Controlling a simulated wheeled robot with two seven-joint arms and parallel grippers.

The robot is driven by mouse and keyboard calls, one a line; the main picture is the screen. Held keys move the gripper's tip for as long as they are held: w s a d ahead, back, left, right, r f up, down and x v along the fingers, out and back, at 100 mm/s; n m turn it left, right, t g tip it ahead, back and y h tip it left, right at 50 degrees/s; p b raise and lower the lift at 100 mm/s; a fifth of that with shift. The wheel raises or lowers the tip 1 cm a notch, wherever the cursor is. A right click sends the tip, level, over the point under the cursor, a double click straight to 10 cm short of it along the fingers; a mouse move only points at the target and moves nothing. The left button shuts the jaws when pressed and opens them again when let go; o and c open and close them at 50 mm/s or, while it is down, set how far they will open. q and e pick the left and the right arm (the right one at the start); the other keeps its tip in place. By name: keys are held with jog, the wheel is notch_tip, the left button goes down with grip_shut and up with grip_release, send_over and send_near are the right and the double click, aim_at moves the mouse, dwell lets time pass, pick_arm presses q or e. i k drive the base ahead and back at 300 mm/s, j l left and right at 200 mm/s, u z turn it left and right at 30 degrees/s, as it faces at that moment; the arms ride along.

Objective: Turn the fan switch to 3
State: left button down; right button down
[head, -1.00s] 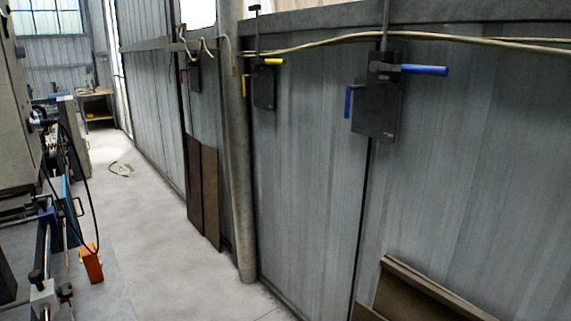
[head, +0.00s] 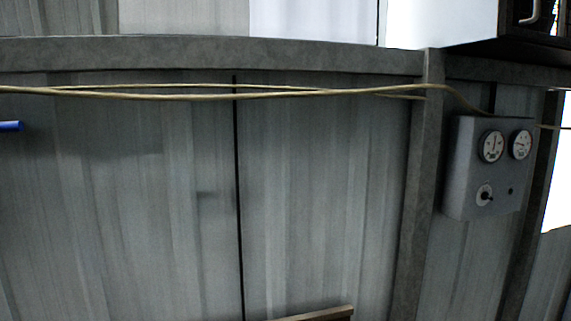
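A grey control box (head: 488,168) is mounted on the wall at the right of the head view. It has two round white gauges (head: 492,147) side by side near its top. Below the left gauge is a round white dial with a black knob, which looks like a rotary switch (head: 485,195). A small dark dot sits to the right of the knob. The switch's numbers are too small to read, and I cannot tell its setting. Neither of my grippers is in view.
Corrugated grey wall panels (head: 140,200) fill most of the view under a grey horizontal beam (head: 200,57). Yellowish cables (head: 180,96) run along the wall. A blue handle end (head: 10,126) shows at the left edge, and a brown board's edge (head: 318,314) at the bottom.

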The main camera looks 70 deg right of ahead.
aim_at(484, 195)
jog(key=z, duration=3.35)
